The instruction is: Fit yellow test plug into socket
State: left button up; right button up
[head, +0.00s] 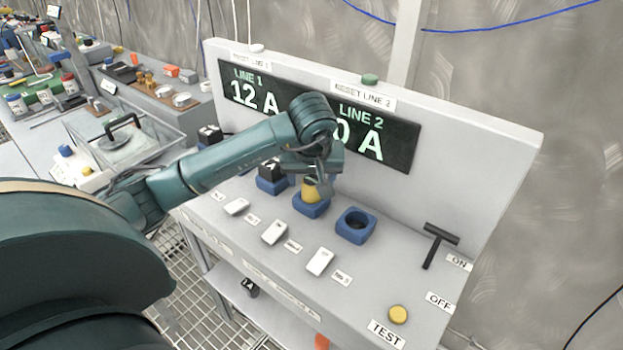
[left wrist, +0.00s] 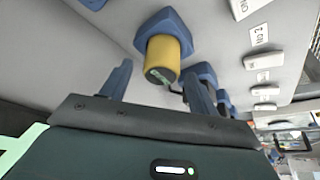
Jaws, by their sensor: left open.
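The yellow test plug (head: 311,190) stands upright in a blue socket (head: 311,208), in the middle of the sloped bench top. In the left wrist view the yellow plug (left wrist: 168,55) has its dark end toward me, and its other end meets the blue socket (left wrist: 158,20). My left gripper (head: 312,177) is over the plug in the head view and partly hides it. In the wrist view my left gripper (left wrist: 158,82) is open, with one finger on each side of the plug and gaps showing. How deep the plug sits cannot be told. My right gripper is out of view.
An empty blue socket (head: 356,226) is to the right. A black plug (head: 269,168) stands in a socket to the left. A display panel (head: 380,140) rises behind, partly covered by my arm. White switches (head: 274,232), a T-handle (head: 437,240) and a yellow button (head: 398,314) are nearby.

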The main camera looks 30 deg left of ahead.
pick_arm(q)
jog(key=v, duration=1)
jog(key=shift+r+p, duration=0.3)
jog(key=shift+p, duration=0.05)
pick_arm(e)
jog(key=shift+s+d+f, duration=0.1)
pick_arm(q)
jog(key=shift+s, duration=0.15)
